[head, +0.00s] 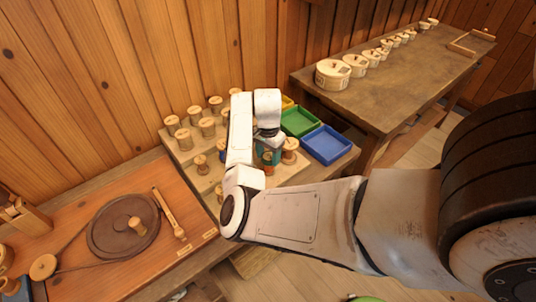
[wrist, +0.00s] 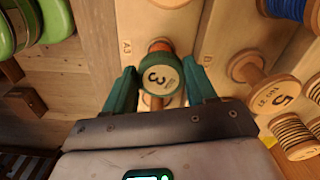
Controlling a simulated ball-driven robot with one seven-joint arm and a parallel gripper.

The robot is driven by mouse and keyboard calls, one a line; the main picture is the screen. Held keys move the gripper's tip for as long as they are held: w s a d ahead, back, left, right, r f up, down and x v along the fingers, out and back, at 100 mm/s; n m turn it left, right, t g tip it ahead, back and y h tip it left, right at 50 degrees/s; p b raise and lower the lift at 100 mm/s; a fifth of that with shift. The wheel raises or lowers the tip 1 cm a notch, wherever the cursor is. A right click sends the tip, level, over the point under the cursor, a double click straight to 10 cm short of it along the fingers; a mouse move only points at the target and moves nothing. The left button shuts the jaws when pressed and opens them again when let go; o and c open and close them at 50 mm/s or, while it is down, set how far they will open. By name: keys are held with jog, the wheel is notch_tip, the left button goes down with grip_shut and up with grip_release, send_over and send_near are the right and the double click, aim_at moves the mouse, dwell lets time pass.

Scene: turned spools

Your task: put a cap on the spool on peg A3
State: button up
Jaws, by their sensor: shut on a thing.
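My gripper (wrist: 160,78) points down over the rack, its two teal fingers on either side of a round piece marked 3 (wrist: 156,80). This piece has a cream face and orange and green sides; I cannot tell whether it is a cap or a spool end. Pale wood shows just below it between the fingers. The label A3 (wrist: 125,47) is on the board up and left of the piece. In the head view my gripper (head: 268,165) is at the rack's right part, with orange showing between its fingers. The spool on peg A3 is not clearly told apart.
A spool marked 5 (wrist: 274,96) stands right of my gripper, with a blue spool (wrist: 285,8) beyond. In the head view several spools stand on the stepped rack (head: 183,157). A green tray (head: 299,122) and blue tray (head: 326,145) lie to its right. A turntable (head: 108,228) is at left.

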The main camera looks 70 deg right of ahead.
aim_at(268, 157)
jog(key=shift+f+b, duration=0.35)
jog(key=shift+f, duration=0.25)
jog(key=o, duration=0.7)
jog(key=shift+o, duration=0.2)
jog(key=shift+r+p, duration=2.25)
jog(key=shift+r, duration=3.3)
